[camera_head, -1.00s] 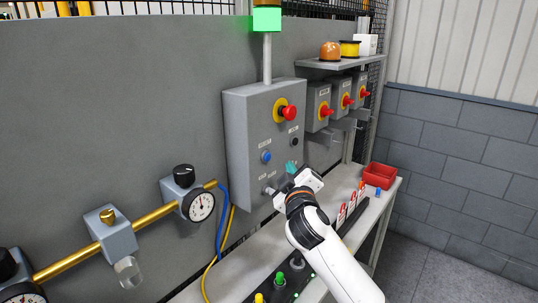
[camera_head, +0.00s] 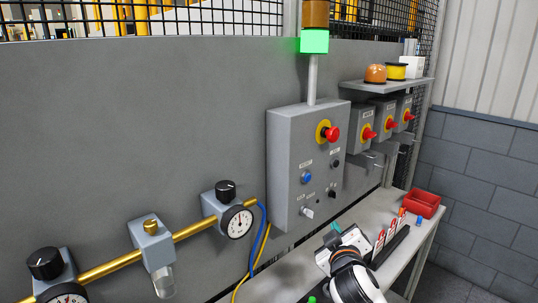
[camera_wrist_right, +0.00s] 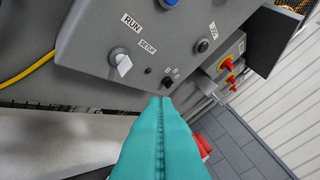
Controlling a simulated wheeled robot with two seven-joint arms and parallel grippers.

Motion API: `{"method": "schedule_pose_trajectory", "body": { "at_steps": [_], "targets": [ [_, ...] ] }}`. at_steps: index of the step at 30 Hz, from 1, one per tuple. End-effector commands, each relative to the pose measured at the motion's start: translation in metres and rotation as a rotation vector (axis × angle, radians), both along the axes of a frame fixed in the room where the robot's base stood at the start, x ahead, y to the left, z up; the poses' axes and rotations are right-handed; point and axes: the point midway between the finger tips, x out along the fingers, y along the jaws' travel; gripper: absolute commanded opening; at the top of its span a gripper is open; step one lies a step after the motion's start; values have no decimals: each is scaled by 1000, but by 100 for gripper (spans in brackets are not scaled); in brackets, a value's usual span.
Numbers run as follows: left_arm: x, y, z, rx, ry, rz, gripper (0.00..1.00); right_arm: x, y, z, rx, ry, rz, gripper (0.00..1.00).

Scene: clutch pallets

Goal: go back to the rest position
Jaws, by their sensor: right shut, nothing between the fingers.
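My right gripper (camera_head: 335,229) is low in front of the grey control box (camera_head: 286,157), over the workbench. Its teal fingers are pressed together in the right wrist view (camera_wrist_right: 160,104), with nothing between them. In that view the fingertips point towards the lower edge of the box face, near a small black switch (camera_wrist_right: 168,83). I cannot tell how far apart they are. The selector knob (camera_wrist_right: 120,63) by the RUN and SETUP labels is to their left. My left gripper is not in view.
A red emergency stop button (camera_head: 332,134) and a blue button (camera_head: 306,177) are on the box. The workbench (camera_head: 283,269) carries red tags (camera_head: 379,242) and a red bin (camera_head: 423,204). Gauges and a brass pipe (camera_head: 187,236) run along the wall at left.

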Motion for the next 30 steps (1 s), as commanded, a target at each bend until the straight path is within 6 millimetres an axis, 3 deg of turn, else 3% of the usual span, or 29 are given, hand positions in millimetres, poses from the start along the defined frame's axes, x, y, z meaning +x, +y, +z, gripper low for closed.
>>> {"method": "schedule_pose_trajectory", "body": {
  "at_steps": [1, 3, 6, 9, 15, 21, 28, 30],
  "targets": [
    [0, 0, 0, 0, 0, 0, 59, -23, 0, -35, 55, 86, -9, 0],
    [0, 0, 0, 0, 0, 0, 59, -57, -2, -77, 135, 208, -31, 0],
    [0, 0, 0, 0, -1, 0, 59, -113, -4, -129, 242, 386, -67, 0],
    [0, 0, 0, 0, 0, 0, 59, -169, -5, -168, 331, 545, -104, 0],
    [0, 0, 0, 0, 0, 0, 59, -250, -5, -206, 436, 761, -159, 0],
    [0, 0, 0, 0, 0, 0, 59, -312, -4, -222, 502, 915, -202, 0],
    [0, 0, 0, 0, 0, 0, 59, -375, -2, -229, 562, 1070, -248, 0],
    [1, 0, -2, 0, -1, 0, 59, -365, -2, -250, 556, 1071, -247, 0]
  ]
}}
